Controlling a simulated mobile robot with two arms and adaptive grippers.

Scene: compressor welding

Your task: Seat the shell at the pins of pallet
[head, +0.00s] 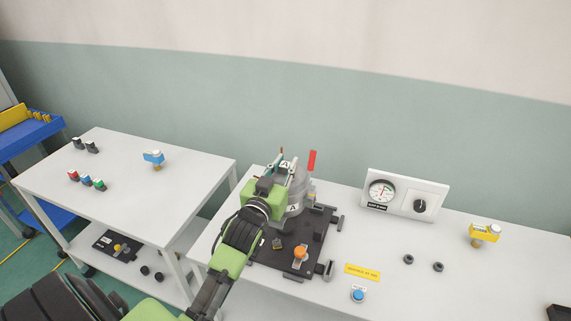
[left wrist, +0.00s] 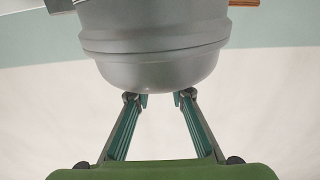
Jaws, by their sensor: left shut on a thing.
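The grey metal shell (head: 296,201) is over the back part of the dark pallet (head: 318,228), partly hidden behind my left gripper. My left gripper (head: 285,166) is shut on the shell from the near left side. In the left wrist view the shell (left wrist: 155,55) fills the upper middle, its rounded end toward the two fingertips (left wrist: 160,98). The pallet's pins are hidden, and I cannot tell whether the shell touches the pallet. My right gripper is not in view.
An orange knob (head: 300,252) stands on the pallet's front part. A red upright piece (head: 312,160) is behind the shell. A gauge panel (head: 404,195), a yellow sign (head: 362,272) and a blue button (head: 358,295) are to the right. A second white table (head: 125,170) stands left.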

